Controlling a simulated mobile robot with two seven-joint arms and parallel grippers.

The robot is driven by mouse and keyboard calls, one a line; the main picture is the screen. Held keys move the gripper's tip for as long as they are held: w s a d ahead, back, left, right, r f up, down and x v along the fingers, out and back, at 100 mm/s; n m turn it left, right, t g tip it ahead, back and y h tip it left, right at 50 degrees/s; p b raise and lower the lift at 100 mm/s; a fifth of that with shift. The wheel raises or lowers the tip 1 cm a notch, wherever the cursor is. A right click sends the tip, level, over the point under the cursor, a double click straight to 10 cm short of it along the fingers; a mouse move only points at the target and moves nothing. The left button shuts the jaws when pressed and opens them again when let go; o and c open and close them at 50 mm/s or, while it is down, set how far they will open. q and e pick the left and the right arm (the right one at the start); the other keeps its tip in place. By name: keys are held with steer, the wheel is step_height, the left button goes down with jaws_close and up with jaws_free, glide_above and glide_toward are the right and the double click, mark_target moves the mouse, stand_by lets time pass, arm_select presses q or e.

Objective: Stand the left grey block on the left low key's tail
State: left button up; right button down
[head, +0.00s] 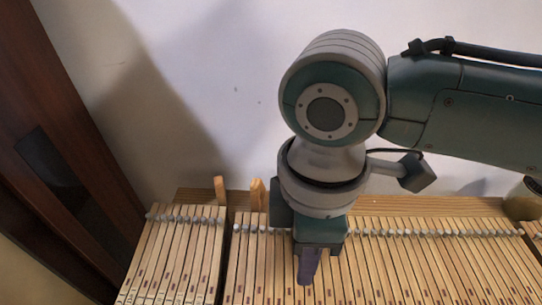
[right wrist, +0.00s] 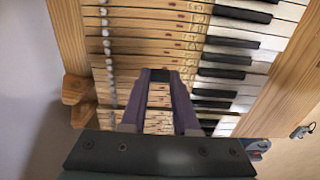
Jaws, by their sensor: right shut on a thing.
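My right gripper (head: 308,280) points down over the pale wooden key sticks (head: 270,270), right of the dark gap in the row. In the right wrist view its purple fingers (right wrist: 164,76) close toward each other on a small dark grey thing between the tips, which I take for the grey block (right wrist: 160,75); its shape is mostly hidden. No other loose grey block stands out clearly. The key tails lie toward the wall, with a row of small grey knobs (head: 185,219) across them. I cannot tell which key is the left low key. My left gripper is not in view.
Two upright wooden pieces (head: 220,190) stand at the back rail (head: 195,196), against the pale wall. A dark gap (head: 225,262) splits the keys. Black and white key fronts (right wrist: 226,74) show in the right wrist view. A round brassy object (head: 522,203) is at far right.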

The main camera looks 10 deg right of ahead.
arm_select(q)
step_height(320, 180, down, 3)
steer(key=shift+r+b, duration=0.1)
steer(key=shift+b, duration=1)
arm_select(e)
step_height(320, 180, down, 2)
steer(key=shift+f, duration=0.2)
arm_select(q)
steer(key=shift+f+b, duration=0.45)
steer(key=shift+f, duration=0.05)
arm_select(e)
steer(key=shift+f, duration=0.95)
arm_select(q)
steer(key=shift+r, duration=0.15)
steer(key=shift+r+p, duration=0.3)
steer(key=shift+p, duration=0.1)
arm_select(e)
steer(key=shift+r, duration=0.1)
arm_select(q)
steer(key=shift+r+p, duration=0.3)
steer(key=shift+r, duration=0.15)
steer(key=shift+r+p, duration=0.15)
steer(key=shift+p, duration=0.2)
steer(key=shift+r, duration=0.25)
